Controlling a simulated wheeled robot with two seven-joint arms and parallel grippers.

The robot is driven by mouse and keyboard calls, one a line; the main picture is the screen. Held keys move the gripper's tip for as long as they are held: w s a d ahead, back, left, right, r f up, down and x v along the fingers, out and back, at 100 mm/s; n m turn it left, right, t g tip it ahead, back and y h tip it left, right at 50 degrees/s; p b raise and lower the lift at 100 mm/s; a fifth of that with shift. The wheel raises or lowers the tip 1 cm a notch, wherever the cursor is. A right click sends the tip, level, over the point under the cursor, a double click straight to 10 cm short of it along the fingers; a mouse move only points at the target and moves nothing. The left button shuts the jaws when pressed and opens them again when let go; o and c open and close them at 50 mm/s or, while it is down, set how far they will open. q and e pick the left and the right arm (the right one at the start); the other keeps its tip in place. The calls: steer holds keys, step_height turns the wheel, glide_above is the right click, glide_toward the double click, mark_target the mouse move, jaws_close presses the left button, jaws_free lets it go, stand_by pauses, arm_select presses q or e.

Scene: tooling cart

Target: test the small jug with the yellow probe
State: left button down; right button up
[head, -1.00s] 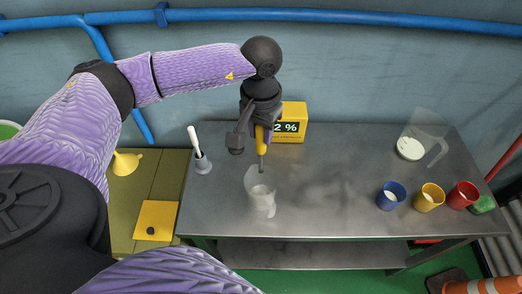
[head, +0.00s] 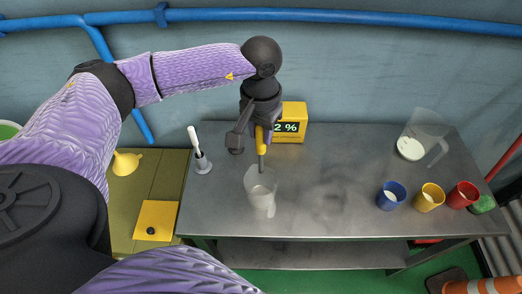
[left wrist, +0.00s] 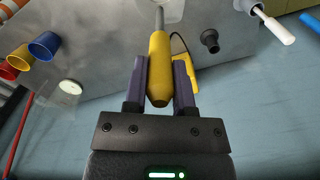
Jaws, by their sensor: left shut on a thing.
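My left gripper (head: 263,128) is shut on the yellow probe (head: 261,140) and holds it upright, metal rod down. The probe also shows between the fingers in the left wrist view (left wrist: 159,66). The small jug (head: 261,198) is clear and stands on the grey bench. The rod's tip is at the jug's back rim in the head view; I cannot tell whether it is inside or just above. The yellow meter (head: 293,112) behind my gripper shows "2 %", its left part hidden. My right gripper is not in view.
A white-handled tool stands in a grey holder (head: 203,167) left of the jug. Blue (head: 391,195), yellow (head: 429,198) and red (head: 462,195) cups and a large clear jug (head: 424,139) stand at the right. The bench's middle is clear.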

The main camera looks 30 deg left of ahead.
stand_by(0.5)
arm_select(q)
step_height(320, 180, up, 4)
steer(key=p, duration=0.2)
steer(key=shift+r+p, duration=0.1)
steer(key=shift+p, duration=0.25)
steer(key=shift+s+a, duration=0.1)
stand_by(0.5)
